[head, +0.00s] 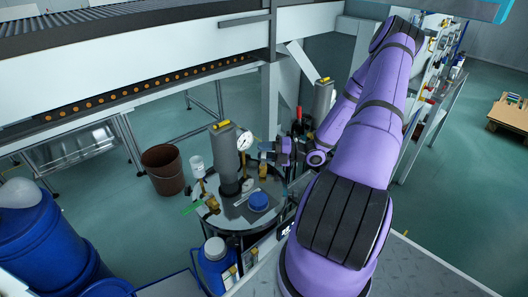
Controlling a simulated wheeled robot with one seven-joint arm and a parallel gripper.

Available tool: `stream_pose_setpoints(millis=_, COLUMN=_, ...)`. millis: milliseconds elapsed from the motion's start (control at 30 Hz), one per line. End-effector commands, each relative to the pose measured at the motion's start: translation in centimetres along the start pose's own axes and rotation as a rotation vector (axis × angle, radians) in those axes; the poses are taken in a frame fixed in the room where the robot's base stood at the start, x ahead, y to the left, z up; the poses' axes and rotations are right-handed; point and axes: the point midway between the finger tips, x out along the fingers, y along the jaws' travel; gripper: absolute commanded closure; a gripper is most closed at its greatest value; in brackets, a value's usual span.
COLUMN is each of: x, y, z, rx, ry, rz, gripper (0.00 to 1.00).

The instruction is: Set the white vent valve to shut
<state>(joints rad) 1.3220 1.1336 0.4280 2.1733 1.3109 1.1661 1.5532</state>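I cannot pick out the white vent valve for certain; parts here are small. A round white dial-like part (244,142) sits beside a grey cylinder (225,155) on a round table (238,218). My gripper (264,151), at the end of my purple arm, points left over the right side of this table, just right of the dial-like part. I cannot tell whether it touches anything. Its fingers are too small to show whether they are open or shut.
Blue drums (48,235) are at the lower left. A conveyor frame (120,78) crosses above. A crowded panel (432,85) is behind my arm at right.

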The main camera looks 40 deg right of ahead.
Motion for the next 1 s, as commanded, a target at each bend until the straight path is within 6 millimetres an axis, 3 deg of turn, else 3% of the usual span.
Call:
stream_pose_setpoints(millis=167, x=0.0, y=0.0, z=0.0, rx=0.000, ry=0.000, rz=0.000, gripper=0.66)
stream_pose_setpoints(millis=333, x=0.0, y=0.0, z=0.0, rx=0.000, ry=0.000, rz=0.000, gripper=1.00)
stream_pose_setpoints(millis=667, x=-0.3, y=0.0, z=-0.1, rx=0.002, ry=-0.035, rz=0.002, gripper=1.00)
stream_pose_setpoints(millis=1000, x=-2.0, y=0.0, z=-0.4, rx=0.004, ry=-0.303, rz=0.003, gripper=1.00)
